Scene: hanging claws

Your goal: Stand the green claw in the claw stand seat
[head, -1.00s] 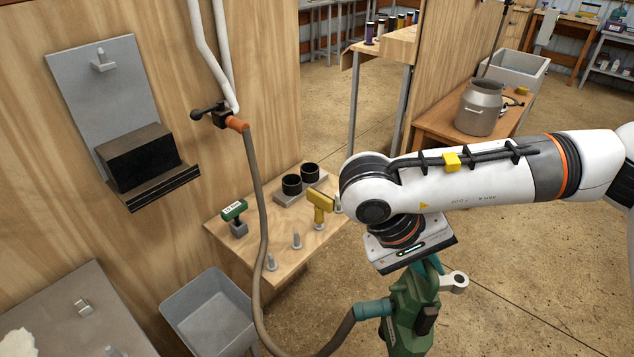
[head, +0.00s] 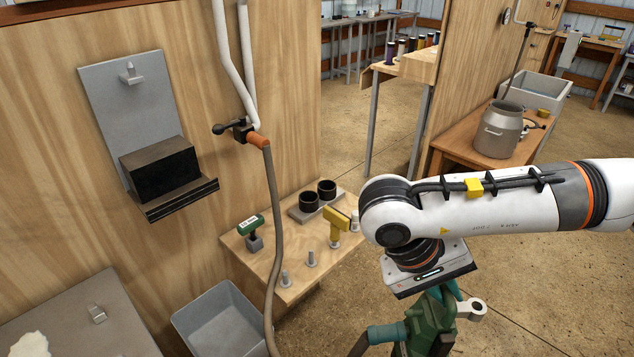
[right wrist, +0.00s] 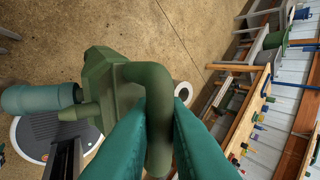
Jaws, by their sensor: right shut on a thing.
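The green claw (head: 430,322) hangs under my right gripper (head: 448,288) in the head view, at the bottom right of centre, with a hose on its left side. In the right wrist view the two teal fingers (right wrist: 158,110) close on either side of the claw's bent green tube (right wrist: 155,80). The claw is in the air, apart from the bench; its lower end is cut off by the frame edge. A grey wall plate (head: 115,100) with a hook and a black block (head: 165,172) on a ledge is at upper left. I cannot tell which thing is the stand seat.
A small wooden bench (head: 262,268) holds two black cups (head: 318,196), a green-topped tool (head: 251,228), a yellow tool (head: 337,225) and grey pegs. A grey bin (head: 215,320) stands left of it. The hose (head: 272,220) hangs from the wall valve. Open floor lies right.

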